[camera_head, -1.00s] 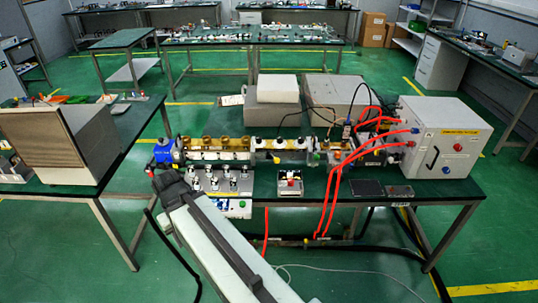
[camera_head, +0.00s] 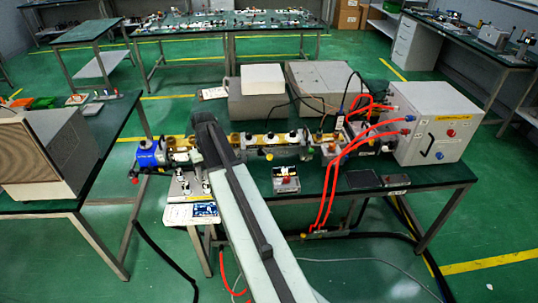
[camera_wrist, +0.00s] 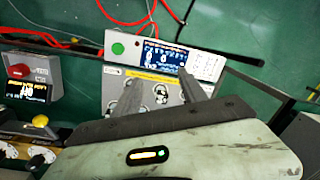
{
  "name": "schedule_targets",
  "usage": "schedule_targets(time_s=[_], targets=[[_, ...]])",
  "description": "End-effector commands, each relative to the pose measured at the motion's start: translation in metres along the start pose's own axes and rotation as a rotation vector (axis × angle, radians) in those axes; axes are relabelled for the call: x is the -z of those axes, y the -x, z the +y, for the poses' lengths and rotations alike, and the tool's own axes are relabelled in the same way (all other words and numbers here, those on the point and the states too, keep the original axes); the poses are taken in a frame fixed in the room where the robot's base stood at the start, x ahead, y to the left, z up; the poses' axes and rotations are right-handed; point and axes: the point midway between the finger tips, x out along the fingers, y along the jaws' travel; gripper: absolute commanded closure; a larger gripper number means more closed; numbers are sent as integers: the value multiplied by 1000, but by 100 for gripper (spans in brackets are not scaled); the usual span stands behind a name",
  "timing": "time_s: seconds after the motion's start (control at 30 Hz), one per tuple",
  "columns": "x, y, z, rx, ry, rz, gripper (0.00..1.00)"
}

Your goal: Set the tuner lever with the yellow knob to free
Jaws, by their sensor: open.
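A small yellow knob (camera_wrist: 40,121) shows at the left of the wrist view, beside the box with a red knob. In the head view, a small yellow knob (camera_head: 269,156) sits at the front of the waveguide row, right of my arm. The lever's position cannot be read. My gripper (camera_wrist: 157,79) is open and empty in the wrist view, its fingers over a control panel with several switches. The yellow knob lies to the left of both fingers, apart from them. In the head view my arm hides the gripper tips and part of the row.
The control unit (camera_wrist: 205,62) has a blue display and a green button. The red-knob box (camera_wrist: 18,72) is at left. A grey generator box (camera_head: 425,130) with red cables stands at the right bench end. A blue part (camera_head: 148,154) ends the row at left.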

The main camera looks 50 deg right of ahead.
Motion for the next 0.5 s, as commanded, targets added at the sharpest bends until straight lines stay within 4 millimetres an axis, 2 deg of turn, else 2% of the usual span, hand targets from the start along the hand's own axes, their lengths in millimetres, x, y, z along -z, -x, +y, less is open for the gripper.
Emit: schedule_targets(time_s=[0.03,0.07,0.1,0.2,0.23,0.3,0.37,0.43,0.5], targets=[[35,7,63,18,-60,5,50],[44,10,97,30,-89,9,50],[53,15,140,44,-123,14,50],[63,25,234,74,-194,31,50],[63,27,257,81,-209,35,50],[60,31,296,94,-238,44,50],[58,33,317,100,-251,48,50],[55,34,327,103,-258,50,50],[54,35,329,104,-260,51,50]])
